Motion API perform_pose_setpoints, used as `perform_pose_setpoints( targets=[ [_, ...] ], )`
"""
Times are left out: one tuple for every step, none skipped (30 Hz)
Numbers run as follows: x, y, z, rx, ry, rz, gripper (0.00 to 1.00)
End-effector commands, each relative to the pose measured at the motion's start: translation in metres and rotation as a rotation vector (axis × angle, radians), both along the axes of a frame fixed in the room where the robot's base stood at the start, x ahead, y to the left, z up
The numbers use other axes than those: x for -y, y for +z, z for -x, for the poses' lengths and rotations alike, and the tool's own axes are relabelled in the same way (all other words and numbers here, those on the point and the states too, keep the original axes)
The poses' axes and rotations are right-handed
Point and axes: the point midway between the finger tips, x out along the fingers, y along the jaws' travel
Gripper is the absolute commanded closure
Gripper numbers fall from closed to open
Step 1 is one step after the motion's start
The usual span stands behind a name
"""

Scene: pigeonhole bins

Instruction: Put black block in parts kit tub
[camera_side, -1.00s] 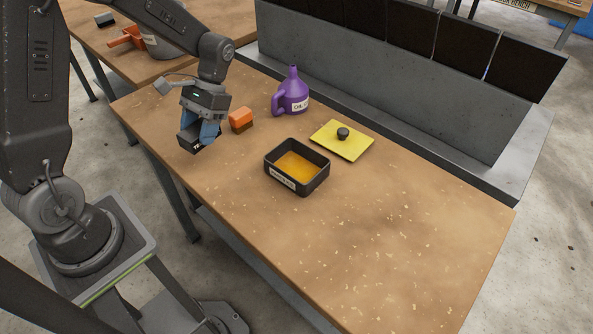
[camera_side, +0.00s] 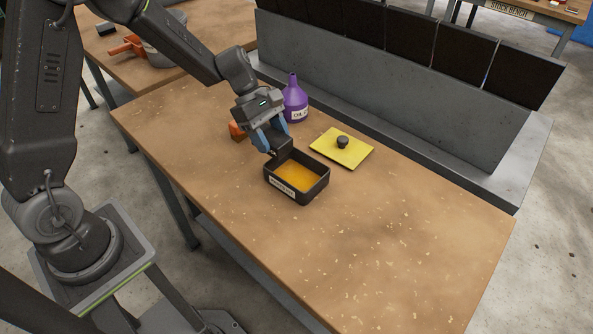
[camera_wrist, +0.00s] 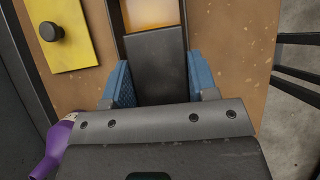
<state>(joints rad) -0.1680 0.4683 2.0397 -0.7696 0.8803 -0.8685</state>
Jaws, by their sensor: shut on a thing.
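My gripper (camera_side: 271,138) has blue fingers shut on the black block (camera_side: 281,144), which it holds just above the back left rim of the tub. In the wrist view the block (camera_wrist: 157,65) sits between the two blue fingers and covers part of the tub. The parts kit tub (camera_side: 315,188) is a black open box with a yellow-orange floor and a white label on its front. Its yellow-orange inside (camera_wrist: 150,13) shows at the top of the wrist view. I see nothing lying on the visible part of its floor.
A yellow lid with a black knob (camera_side: 341,149) lies right of the tub. A purple jug (camera_side: 295,101) stands behind my gripper. An orange block (camera_side: 237,131) is partly hidden left of it. Black bins (camera_side: 462,53) line the back. The table's front right is clear.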

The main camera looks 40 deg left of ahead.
Motion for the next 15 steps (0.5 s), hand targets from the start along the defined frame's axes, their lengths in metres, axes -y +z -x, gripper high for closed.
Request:
perform_pose_setpoints(
  targets=[
    [0.012,-0.007,-0.003,-0.001,-0.006,0.001,0.9],
    [0.018,-0.01,-0.004,-0.001,-0.006,0.001,0.9],
    [0.026,-0.015,-0.007,-0.001,-0.006,0.001,0.9],
    [0.031,-0.018,-0.008,0.0,-0.005,0.001,0.9],
    [0.036,-0.022,-0.01,0.0,-0.006,0.0,0.9],
    [0.042,-0.026,-0.011,0.0,-0.004,0.0,0.9],
    [0.046,-0.028,-0.013,0.001,-0.005,0.0,0.9],
    [0.05,-0.03,-0.014,0.001,-0.004,0.0,0.9],
    [0.053,-0.033,-0.015,0.002,-0.003,0.0,0.9],
    [0.056,-0.034,-0.016,0.002,-0.003,0.0,0.9],
    [0.058,-0.035,-0.016,0.002,-0.003,0.0,0.9],
    [0.059,-0.036,-0.017,0.002,-0.002,0.0,0.9],
    [0.06,-0.037,-0.017,0.002,-0.002,0.0,0.9],
    [0.06,-0.039,-0.017,0.002,-0.001,0.0,0.9],
    [0.061,-0.043,-0.017,0.0,0.0,0.0,0.9]
  ],
)
